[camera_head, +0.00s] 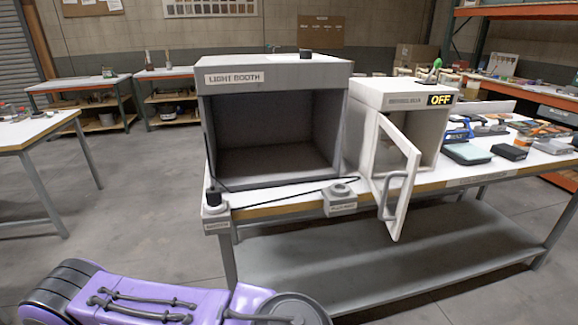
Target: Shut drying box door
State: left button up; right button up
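The drying box (412,103) is a white cabinet on the workbench, right of the light booth. A panel on its top front reads OFF, and the smaller label beside it is hard to read. Its door (407,198), a white frame around a see-through pane, stands open. It swings out toward me past the bench's front edge. A grey bar handle (386,197) is on the door. The box's interior shows partly behind and beside the door. Neither of my grippers is in view. A purple part of my own body shows at the lower left.
The light booth (275,72) stands left of the drying box, with a small grey block (341,199) in front. Tools and cases, including a black case (509,152), crowd the bench on the right. A lower shelf (390,262) runs beneath. Floor at left is clear.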

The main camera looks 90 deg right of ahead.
aim_at(395, 223)
jog(key=z, duration=3.45)
jog(key=i, duration=1)
jog(key=z, duration=0.2)
jog(key=k, duration=0.7)
jog(key=z, duration=0.4)
jog(key=k, duration=1.05)
jog(key=u, duration=0.45)
jog(key=i, duration=1)
